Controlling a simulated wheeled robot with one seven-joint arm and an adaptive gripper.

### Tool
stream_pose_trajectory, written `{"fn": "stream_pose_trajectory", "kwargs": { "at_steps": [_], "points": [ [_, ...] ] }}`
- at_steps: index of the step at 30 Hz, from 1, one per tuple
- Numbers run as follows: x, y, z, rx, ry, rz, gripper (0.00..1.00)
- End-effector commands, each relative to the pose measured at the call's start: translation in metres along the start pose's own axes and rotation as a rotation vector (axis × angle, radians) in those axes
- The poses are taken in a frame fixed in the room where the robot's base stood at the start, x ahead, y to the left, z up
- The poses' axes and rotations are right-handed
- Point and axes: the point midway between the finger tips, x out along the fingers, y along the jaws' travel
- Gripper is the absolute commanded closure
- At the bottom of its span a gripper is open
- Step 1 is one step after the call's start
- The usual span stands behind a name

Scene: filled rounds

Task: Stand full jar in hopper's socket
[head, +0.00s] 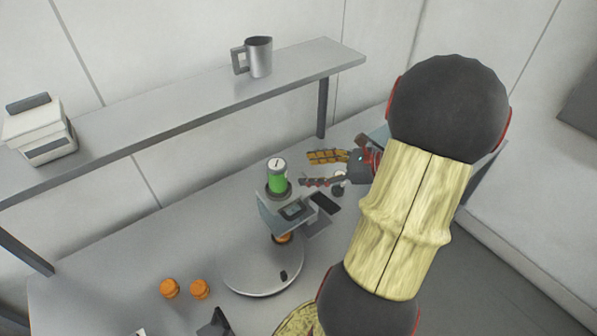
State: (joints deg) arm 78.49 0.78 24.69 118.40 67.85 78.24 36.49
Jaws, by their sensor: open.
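A clear jar with green filling and a pale top (277,178) stands upright on top of the grey hopper device (283,214). Its bottom sits within a dark ring, the socket (279,191); how deep it sits I cannot tell. My gripper (308,169) is just right of the jar. Its two fingers are spread apart and point toward the jar, with nothing seen between them. The fingertips look clear of the jar.
A round grey base (262,275) lies below the device, with an orange piece (283,239) above it. Two orange round items (185,289) sit at the front left. A shelf (190,110) behind holds a metal mug (259,57) and a white box (38,130).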

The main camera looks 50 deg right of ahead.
Motion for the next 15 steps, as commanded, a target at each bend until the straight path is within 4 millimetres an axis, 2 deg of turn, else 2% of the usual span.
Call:
{"fn": "stream_pose_trajectory", "kwargs": {
  "at_steps": [5, 8, 11, 15],
  "points": [
    [-0.004, 0.0, 0.0, -0.003, 0.002, 0.001, 0.38],
    [0.003, 0.009, 0.006, -0.041, 0.022, 0.032, 0.38],
    [0.02, 0.032, 0.017, -0.14, 0.074, 0.105, 0.38],
    [0.046, 0.077, 0.032, -0.345, 0.168, 0.247, 0.38]
  ]
}}
